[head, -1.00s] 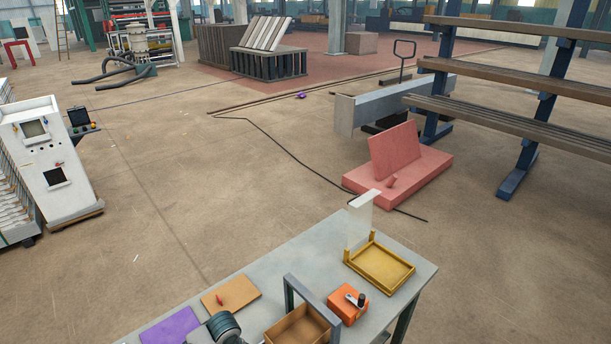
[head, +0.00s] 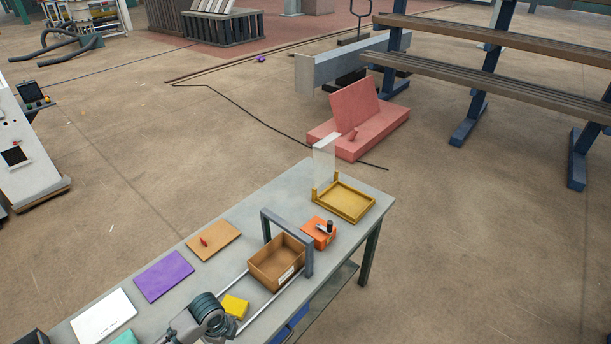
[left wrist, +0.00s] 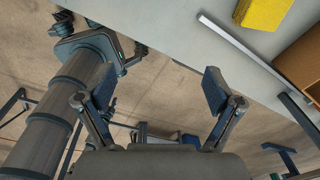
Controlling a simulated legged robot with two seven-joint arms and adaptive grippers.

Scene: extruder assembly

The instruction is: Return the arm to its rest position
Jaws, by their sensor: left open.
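My left gripper (left wrist: 155,92) is in the left wrist view. Its two fingers are wide apart with nothing between them. Floor shows behind the fingers, and the table edge is beyond them at the upper right. In the head view a grey arm part of mine (head: 205,316) is over the table's near end. I cannot tell which arm it belongs to, and no fingertips show there. My right gripper is in neither view.
The grey table (head: 338,240) holds an open brown box (head: 263,268), a yellow block (head: 236,307), an orange block (head: 312,236), a yellow tray (head: 345,215) and coloured plates. The yellow block also shows in the left wrist view (left wrist: 262,12).

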